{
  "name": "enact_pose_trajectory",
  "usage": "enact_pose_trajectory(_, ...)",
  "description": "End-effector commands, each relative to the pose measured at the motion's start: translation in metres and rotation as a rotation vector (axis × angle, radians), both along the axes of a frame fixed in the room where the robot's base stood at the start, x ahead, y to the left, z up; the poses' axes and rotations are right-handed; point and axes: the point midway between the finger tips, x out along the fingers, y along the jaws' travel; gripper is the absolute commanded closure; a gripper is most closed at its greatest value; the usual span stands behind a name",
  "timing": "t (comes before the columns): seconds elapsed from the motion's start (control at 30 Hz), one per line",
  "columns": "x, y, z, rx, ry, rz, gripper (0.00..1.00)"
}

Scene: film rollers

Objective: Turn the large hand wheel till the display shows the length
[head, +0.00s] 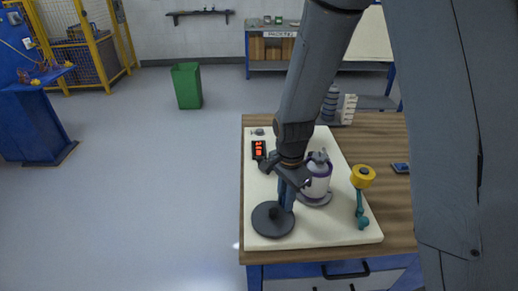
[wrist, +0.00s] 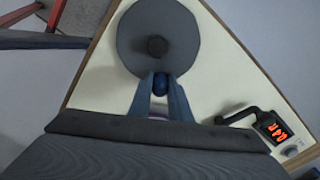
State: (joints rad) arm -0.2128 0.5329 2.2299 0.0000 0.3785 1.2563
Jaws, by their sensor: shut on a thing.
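The large hand wheel (head: 268,221) is a dark grey disc at the front left corner of a cream board (head: 335,236). In the wrist view the wheel (wrist: 160,22) fills the top middle, with a dark hub at its centre. My gripper (head: 287,200) reaches down at the wheel's rim. In the wrist view my gripper (wrist: 161,84) is shut on a blue knob (wrist: 161,85) at the wheel's near edge. The display (head: 259,150) is a small black box with red digits; it also shows tilted in the wrist view (wrist: 273,128). I cannot read its digits surely.
A white roller with purple bands (head: 318,178) stands right of my gripper. A yellow-topped teal piece (head: 362,178) is on the board's right side. A dark crank-like handle (wrist: 238,115) lies beside the display. The wooden bench (head: 395,225) has free room at right.

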Motion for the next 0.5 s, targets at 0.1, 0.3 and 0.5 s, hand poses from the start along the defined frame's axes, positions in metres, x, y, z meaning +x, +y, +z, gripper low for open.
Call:
enact_pose_trajectory(0.1,0.0,0.0,0.0,0.0,0.0,0.0,0.94)
enact_pose_trajectory(0.3,0.0,0.001,0.0,-0.001,0.001,0.0,0.94)
enact_pose_trajectory(0.5,0.008,0.011,0.001,0.001,-0.001,0.002,0.94)
